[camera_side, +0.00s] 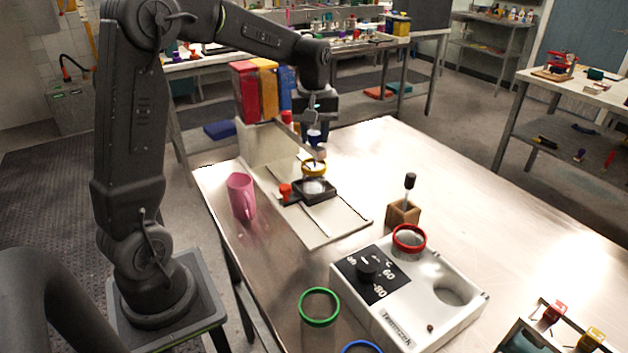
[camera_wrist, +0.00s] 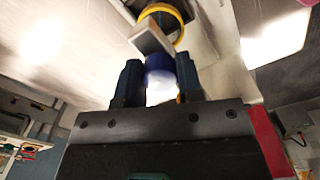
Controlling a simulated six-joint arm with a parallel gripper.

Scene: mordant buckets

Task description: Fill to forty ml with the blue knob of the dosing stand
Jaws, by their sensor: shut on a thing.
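The dosing stand (camera_side: 252,143) is at the back left of the table, with red, yellow and blue tanks on top. The blue knob (camera_side: 314,137) is at the stand's front, under my gripper (camera_side: 315,122). In the wrist view the blue knob (camera_wrist: 160,66) sits between the two fingers of my gripper (camera_wrist: 159,88), which is shut on it. A yellow-rimmed clear vessel (camera_side: 314,168) stands below on a black square platform (camera_side: 318,196). The yellow rim also shows in the wrist view (camera_wrist: 179,15), beyond a pale bar. Its liquid level and any ml marks are too small to read.
A pink mug (camera_side: 241,196) stands left of the stand's base plate (camera_side: 345,222). In front are a white heater unit (camera_side: 445,330), a red-rimmed vessel (camera_side: 409,240), a green-rimmed vessel (camera_side: 319,293) and a wooden block (camera_side: 403,215). The back right of the table is clear.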

